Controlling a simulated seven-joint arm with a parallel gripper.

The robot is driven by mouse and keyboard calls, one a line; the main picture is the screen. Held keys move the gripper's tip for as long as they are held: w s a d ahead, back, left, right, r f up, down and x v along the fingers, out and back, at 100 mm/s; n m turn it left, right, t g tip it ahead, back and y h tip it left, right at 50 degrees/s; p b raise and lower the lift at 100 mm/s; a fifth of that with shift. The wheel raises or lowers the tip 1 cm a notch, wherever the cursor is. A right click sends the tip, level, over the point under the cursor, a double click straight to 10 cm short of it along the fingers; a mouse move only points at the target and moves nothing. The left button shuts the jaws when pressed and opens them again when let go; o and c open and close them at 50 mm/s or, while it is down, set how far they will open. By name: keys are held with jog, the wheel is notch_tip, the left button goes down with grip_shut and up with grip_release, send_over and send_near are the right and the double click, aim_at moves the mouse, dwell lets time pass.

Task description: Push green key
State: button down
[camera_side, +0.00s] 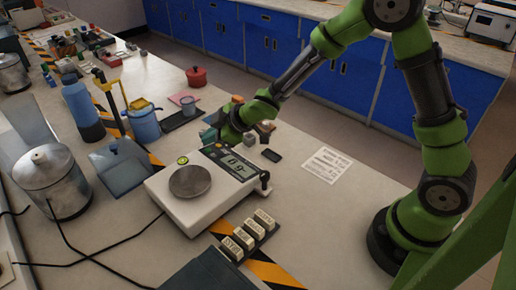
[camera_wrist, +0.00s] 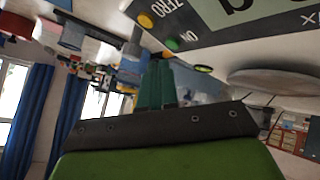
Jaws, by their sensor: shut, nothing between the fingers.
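The white balance (camera_side: 200,195) stands on the bench with its round metal pan and a tilted display panel. In the wrist view, the green key (camera_wrist: 172,44) sits on that panel by the "ON" label, beside an orange key (camera_wrist: 145,20) by "ZERO". I cannot make out the green key clearly in the side view. My gripper (camera_wrist: 160,62) is shut and empty, its dark green fingertips close to the panel edge near the green key. I cannot tell whether they touch. In the side view my gripper (camera_side: 222,138) is at the far side of the panel.
A yellow-green round bubble level (camera_side: 183,160) sits on the balance's corner. Several labelled blocks (camera_side: 247,236) stand in front. A metal pot (camera_side: 50,182) and a blue container (camera_side: 143,122) are to the left. A printed sheet (camera_side: 327,164) lies to the right, with clear bench around it.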

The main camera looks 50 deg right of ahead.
jog(key=r, duration=0.2)
jog(key=d+r, duration=0.1)
jog(key=r, duration=0.2)
jog(key=shift+r, duration=0.25)
jog(key=s+d+f+m+h, duration=0.1)
jog(key=s+d+f+m+g, duration=0.1)
jog(key=d, duration=0.1)
jog(key=shift+s+d+m+h, duration=0.2)
jog(key=shift+s+m+h, duration=0.2)
jog(key=s+d+r+m, duration=0.2)
jog(key=s+r+m, duration=0.3)
jog(key=s, duration=0.7)
jog(key=s+d+r+m, duration=0.2)
jog(key=s+r+m, duration=0.4)
jog(key=s, duration=0.6)
notch_tip(320, 180, up, 2)
jog(key=shift+s+r+m+g, duration=0.2)
jog(key=shift+m+g, duration=0.1)
jog(key=shift+g, duration=0.1)
